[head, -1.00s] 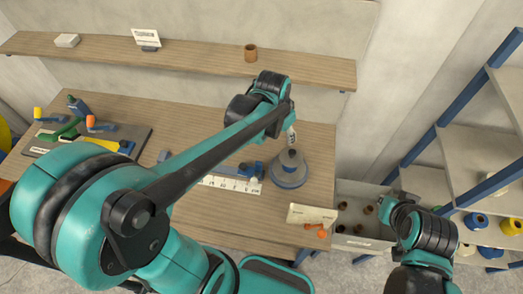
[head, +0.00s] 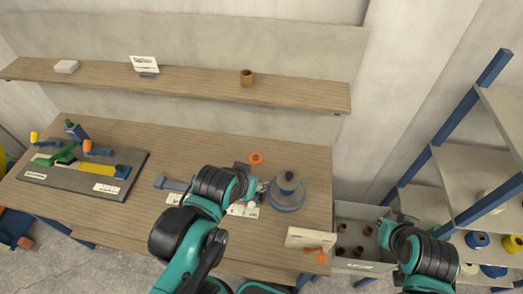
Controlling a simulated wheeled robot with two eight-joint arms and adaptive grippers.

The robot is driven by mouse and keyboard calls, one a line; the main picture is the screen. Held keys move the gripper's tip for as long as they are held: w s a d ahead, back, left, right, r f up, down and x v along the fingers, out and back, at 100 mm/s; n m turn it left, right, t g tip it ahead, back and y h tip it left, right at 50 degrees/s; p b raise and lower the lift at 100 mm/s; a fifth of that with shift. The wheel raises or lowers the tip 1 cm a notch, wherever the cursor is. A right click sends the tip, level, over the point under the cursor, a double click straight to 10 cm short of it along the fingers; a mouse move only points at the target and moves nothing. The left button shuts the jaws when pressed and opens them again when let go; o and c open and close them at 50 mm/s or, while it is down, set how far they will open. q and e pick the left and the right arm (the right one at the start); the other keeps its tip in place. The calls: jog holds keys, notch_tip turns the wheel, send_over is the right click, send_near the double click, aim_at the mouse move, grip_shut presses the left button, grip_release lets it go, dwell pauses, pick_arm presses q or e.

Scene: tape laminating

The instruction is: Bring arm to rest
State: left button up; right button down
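My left arm reaches up over the wooden table (head: 215,150) from the lower middle of the head view. Its gripper (head: 260,186) is low over the table, just left of a grey round stand (head: 286,194). Whether it touches the stand or is open cannot be told. My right arm is at the lower right. Its gripper (head: 391,222) is small and dark above the right side of a grey bin (head: 365,212), and its fingers cannot be made out.
An orange ring (head: 257,158) lies behind my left gripper. A board with tools (head: 75,180) lies at the table's left. A shelf (head: 190,82) runs along the wall, holding a brown roll (head: 247,77). A rack (head: 455,165) with spools stands right.

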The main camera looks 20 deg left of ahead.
notch_tip(320, 180, down, 20)
jog(key=b, duration=1.9)
jog(key=shift+b, duration=0.4)
